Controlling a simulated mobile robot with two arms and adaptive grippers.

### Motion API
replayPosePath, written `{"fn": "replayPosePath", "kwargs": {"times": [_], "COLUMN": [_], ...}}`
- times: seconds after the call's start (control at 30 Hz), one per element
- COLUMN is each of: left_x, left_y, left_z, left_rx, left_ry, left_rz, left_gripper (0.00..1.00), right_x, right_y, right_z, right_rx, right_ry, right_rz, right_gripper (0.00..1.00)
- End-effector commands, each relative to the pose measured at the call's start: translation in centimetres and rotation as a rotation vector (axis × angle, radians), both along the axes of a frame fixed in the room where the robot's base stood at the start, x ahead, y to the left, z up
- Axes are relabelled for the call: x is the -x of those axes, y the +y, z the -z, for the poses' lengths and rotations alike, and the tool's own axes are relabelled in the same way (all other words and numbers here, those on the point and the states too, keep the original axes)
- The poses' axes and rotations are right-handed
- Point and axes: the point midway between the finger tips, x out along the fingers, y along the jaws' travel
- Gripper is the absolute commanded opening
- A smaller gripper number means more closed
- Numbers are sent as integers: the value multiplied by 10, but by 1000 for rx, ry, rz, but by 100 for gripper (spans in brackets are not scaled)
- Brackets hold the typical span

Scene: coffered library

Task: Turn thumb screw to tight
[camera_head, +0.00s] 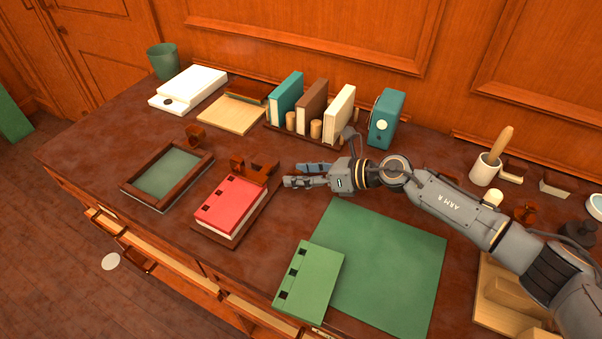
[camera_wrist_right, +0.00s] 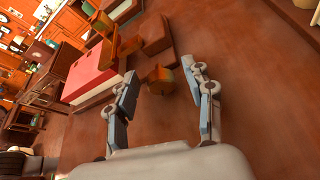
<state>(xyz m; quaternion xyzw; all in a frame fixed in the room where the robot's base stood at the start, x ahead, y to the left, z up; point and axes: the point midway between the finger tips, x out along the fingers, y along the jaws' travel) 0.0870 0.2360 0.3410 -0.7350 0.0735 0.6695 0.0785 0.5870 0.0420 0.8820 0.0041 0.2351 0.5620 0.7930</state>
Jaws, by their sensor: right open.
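The thumb screw appears to be the small brown wooden knob (camera_wrist_right: 160,78) seen between my right fingertips in the right wrist view. It lies beyond the tips, with no visible contact. In the head view it blends with the brown wooden clamp piece (camera_head: 256,170) at the back of a red book (camera_head: 229,205) on a wooden base. The red book also shows in the right wrist view (camera_wrist_right: 92,68). My right gripper (camera_head: 289,176) is open and empty, just right of the clamp, fingers pointing left. It shows wide apart in the wrist view (camera_wrist_right: 160,72). My left gripper is out of view.
A green mat (camera_head: 395,265) and a green book (camera_head: 309,282) lie in front of my right arm. A framed green tray (camera_head: 168,172) lies left of the red book. Books in a rack (camera_head: 305,138) and a teal box (camera_head: 386,118) stand behind.

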Motion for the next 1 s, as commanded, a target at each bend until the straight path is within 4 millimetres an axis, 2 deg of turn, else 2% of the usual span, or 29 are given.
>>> {"fn": "replayPosePath", "kwargs": {"times": [0.17,0.5,0.63,0.8,1.0], "left_x": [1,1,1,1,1], "left_y": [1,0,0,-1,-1], "left_z": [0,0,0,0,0], "left_rx": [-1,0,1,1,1], "left_ry": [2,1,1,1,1], "left_rz": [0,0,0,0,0], "left_gripper": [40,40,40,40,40], "right_x": [2,21,27,30,31], "right_y": [-13,-76,-94,-106,-107], "right_z": [-4,-29,-37,-43,-44], "right_rx": [1,2,1,0,-1], "right_ry": [0,0,1,1,1], "right_rz": [3,4,2,0,-1], "right_gripper": [52,52,52,52,52]}}
